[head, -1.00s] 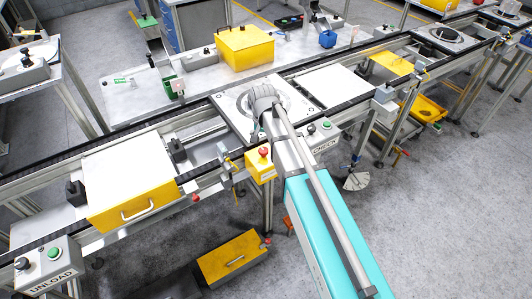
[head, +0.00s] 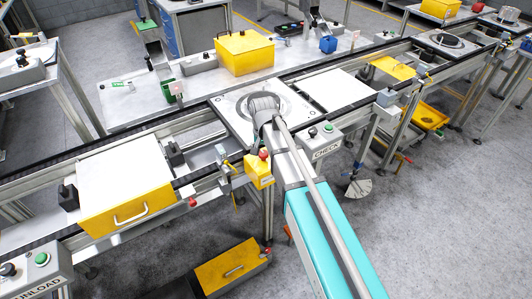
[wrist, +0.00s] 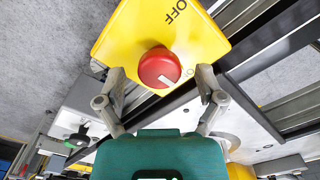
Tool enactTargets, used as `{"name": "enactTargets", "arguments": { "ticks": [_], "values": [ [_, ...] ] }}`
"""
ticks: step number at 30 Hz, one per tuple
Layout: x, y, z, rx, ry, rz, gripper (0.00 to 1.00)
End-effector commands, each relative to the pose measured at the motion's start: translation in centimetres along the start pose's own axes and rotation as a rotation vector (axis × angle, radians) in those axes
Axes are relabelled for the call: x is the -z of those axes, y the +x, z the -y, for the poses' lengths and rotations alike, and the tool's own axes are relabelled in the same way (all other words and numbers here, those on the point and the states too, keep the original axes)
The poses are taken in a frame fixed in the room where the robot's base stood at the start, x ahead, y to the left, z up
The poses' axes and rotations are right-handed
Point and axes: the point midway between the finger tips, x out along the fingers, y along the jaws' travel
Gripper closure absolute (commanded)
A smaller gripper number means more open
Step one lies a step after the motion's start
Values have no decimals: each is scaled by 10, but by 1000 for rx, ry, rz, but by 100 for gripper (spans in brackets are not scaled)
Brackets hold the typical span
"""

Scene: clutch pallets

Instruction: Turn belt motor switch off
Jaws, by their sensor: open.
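The belt motor switch is a yellow box (head: 258,173) with a red knob (head: 263,153), on the near side of the conveyor. In the wrist view the yellow box (wrist: 128,42) fills the top and bears the word OFF above the red knob (wrist: 158,66). A short white mark shows on the knob's lower right. My gripper (wrist: 161,80) is open, with one finger on each side of the knob. Both fingers look apart from the knob; how deep they reach along it I cannot tell. In the head view my arm ends by the switch, and its fingers are not clear.
The conveyor rail (head: 110,145) runs close behind the switch. A CHECK button box (head: 318,143) stands just right of my arm. A white-topped yellow drawer unit (head: 128,212) is to the left, and an UNLOAD box (head: 35,275) at lower left.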

Motion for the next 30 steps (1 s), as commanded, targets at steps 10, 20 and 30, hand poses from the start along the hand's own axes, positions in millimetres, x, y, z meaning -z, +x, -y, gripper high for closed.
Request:
{"name": "enactTargets", "arguments": {
  "ticks": [10,20,30],
  "values": [
    [0,0,0,0,0,0,49],
    [1,0,-6,-1,-1,0,95],
    [0,0,-2,-4,-60,0,94]
  ]
}}
